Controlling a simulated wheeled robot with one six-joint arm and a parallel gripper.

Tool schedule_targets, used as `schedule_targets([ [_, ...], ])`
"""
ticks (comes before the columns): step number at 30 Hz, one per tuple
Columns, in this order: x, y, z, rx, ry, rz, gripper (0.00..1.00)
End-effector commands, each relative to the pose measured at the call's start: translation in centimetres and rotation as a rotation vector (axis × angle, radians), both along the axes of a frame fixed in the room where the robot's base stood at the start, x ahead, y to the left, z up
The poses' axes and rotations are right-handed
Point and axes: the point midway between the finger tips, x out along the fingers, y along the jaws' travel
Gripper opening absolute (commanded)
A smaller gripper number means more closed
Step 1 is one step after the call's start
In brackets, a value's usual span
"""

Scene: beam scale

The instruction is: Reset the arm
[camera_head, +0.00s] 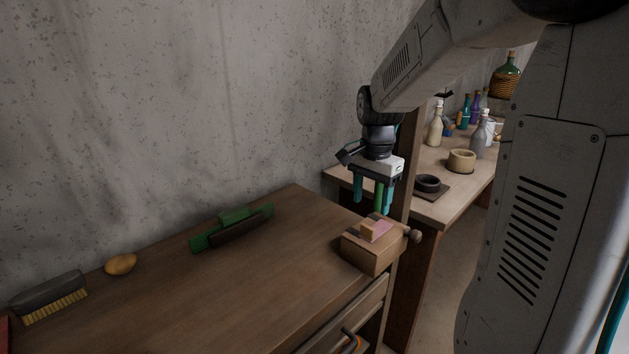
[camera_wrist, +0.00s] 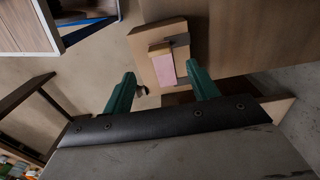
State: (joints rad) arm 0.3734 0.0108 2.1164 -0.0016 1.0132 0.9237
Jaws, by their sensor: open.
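My gripper (camera_head: 373,192) hangs from my arm, pointing down, above the right end of the wooden cabinet top. Its green fingers are apart with nothing between them. In the wrist view my gripper (camera_wrist: 162,90) also shows open. Below it a small wooden box (camera_head: 370,253) sits at the cabinet's right edge, with a pink piece and a small tan block on top. The box also shows in the wrist view (camera_wrist: 142,45), just beyond the fingertips. The gap between fingertips and box is hard to judge.
On the cabinet top (camera_head: 290,235) lie a green tool (camera_head: 232,226), a yellow-brown oval object (camera_head: 121,264) and a brush (camera_head: 48,297). A concrete wall stands behind. A second table (camera_head: 447,203) at right holds several bottles, a tan bowl (camera_head: 461,161) and a dark dish (camera_head: 427,184).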

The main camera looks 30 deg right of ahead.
Motion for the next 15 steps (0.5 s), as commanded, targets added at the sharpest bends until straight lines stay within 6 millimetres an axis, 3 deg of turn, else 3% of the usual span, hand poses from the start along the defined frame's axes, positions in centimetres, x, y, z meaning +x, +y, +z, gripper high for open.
schedule_targets([
  [9, -0.4, 0.2, -0.2, 0.007, 0.016, 0.096, 0.59],
  [12, -2.2, 0.9, -0.9, 0.030, 0.058, 0.226, 0.59],
  [15, -5.0, 2.9, -0.2, 0.046, 0.076, 0.410, 0.59],
])
